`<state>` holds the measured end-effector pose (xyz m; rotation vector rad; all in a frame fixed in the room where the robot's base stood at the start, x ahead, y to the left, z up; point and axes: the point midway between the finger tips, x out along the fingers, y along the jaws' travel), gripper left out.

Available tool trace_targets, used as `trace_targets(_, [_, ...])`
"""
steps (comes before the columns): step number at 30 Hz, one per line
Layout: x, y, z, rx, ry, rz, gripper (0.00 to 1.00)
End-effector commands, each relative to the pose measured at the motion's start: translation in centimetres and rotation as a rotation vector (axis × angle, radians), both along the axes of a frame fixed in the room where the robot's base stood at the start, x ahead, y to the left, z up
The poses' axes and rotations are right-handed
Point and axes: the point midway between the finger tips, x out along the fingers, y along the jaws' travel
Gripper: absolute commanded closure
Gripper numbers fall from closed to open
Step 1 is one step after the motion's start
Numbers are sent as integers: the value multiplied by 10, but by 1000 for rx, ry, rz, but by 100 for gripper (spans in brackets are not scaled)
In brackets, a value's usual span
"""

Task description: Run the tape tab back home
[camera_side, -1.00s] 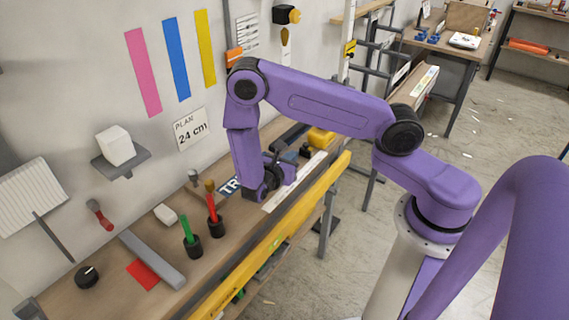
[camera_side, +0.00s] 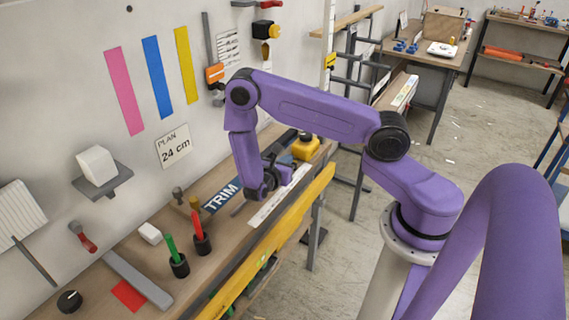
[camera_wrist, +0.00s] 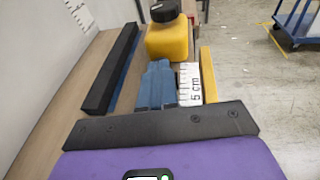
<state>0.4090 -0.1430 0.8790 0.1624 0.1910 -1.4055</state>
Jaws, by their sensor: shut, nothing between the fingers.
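A yellow block with a black cap (camera_side: 305,147) stands on the far part of the bench. It also shows in the wrist view (camera_wrist: 168,40), just ahead of my gripper. A white strip (camera_side: 268,207) lies along the bench. Its part marked "5 cm" (camera_wrist: 190,88) shows beside my fingers in the wrist view. My gripper (camera_wrist: 157,68) has its blue-grey fingers shut and empty, low over the bench and left of the strip's marked part. Whether they touch anything I cannot tell. I cannot make out a separate tape tab; my gripper hides part of the strip.
A yellow rail (camera_side: 265,255) runs along the bench's front edge. A long dark bar (camera_wrist: 112,68) lies left of my fingers. A "TRIM" label (camera_side: 222,197), red (camera_side: 199,232) and green (camera_side: 176,256) handled tools stand nearer.

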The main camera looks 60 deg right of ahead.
Motion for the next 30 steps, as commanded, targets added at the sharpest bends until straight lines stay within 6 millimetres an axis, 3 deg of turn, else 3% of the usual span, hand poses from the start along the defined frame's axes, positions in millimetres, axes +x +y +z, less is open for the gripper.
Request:
trace_targets(6, [-1, -41, 0, -2, 1, -8, 100])
trace_targets(15, [-1, -52, 0, -2, 0, -9, 100])
trace_targets(23, [-1, -46, 2, -3, -1, -5, 100])
trace_targets(30, [-5, -6, 9, -1, -1, 9, 100])
